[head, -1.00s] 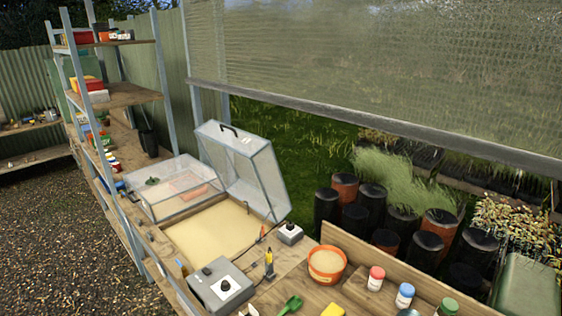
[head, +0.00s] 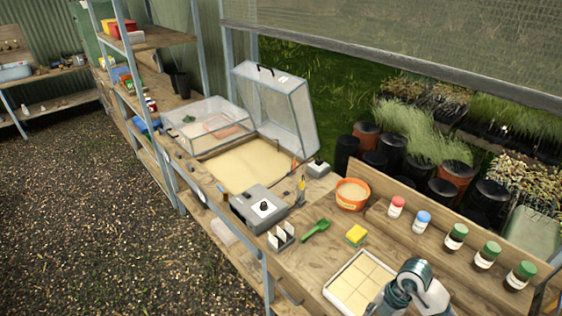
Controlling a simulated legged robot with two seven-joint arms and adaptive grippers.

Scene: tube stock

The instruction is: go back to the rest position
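One of my arms shows at the bottom right of the head view, over the near corner of a white tray with square compartments (head: 333,294). Its gripper cannot be made out. The other arm and gripper are out of view. On the wooden bench (head: 318,255) near the arm lie a green scoop (head: 316,230) and a yellow sponge (head: 356,234). An orange tub with pale contents (head: 352,196) stands behind them.
Bottles with red (head: 396,206), blue (head: 422,221) and green caps (head: 455,236) stand along the bench's right side. A grey control box (head: 259,206) and an open clear-lidded propagator (head: 275,107) are to the left. Gravel floor (head: 90,210) is clear at left.

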